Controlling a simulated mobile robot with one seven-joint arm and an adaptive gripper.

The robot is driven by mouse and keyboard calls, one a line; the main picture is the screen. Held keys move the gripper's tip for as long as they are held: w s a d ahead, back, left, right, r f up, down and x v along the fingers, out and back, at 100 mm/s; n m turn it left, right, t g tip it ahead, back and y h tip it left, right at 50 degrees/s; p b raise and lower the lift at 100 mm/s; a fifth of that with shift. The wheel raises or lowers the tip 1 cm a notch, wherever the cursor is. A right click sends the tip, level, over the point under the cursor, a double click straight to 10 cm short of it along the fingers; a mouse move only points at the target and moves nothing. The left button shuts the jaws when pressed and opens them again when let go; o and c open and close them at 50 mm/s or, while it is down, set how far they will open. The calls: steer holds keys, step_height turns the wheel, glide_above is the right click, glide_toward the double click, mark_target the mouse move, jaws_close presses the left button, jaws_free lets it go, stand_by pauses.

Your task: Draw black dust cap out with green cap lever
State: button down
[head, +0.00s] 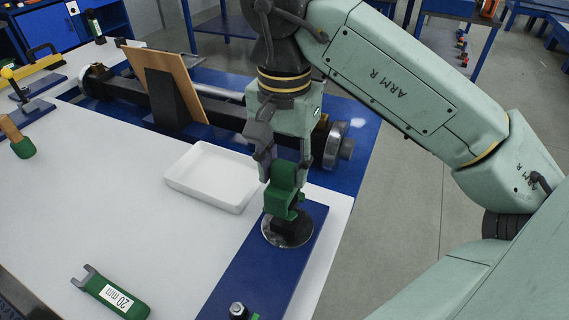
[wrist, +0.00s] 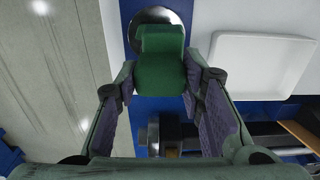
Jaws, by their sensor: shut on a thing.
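My gripper (head: 284,172) is shut on the green cap lever (head: 282,192), and a finger lies on each side of it. The wrist view also shows the green cap lever (wrist: 162,62) between my gripper's fingers (wrist: 158,82). The lever stands roughly upright, its lower end at the black dust cap (head: 291,229). The cap sits on a round metal disc (head: 270,236) on a blue plate. I cannot tell whether the lever is hooked into the cap. In the wrist view the lever hides the cap and part of the disc (wrist: 142,17).
A white tray (head: 212,178) lies close to the left of my gripper. A brown board (head: 166,80) and a roller shaft stand behind. A bolt (head: 238,310) stands on the blue plate. The white table's middle is clear.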

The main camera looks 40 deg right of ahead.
steer(key=shift+r+p, duration=1.65)
steer(key=shift+r, duration=0.5)
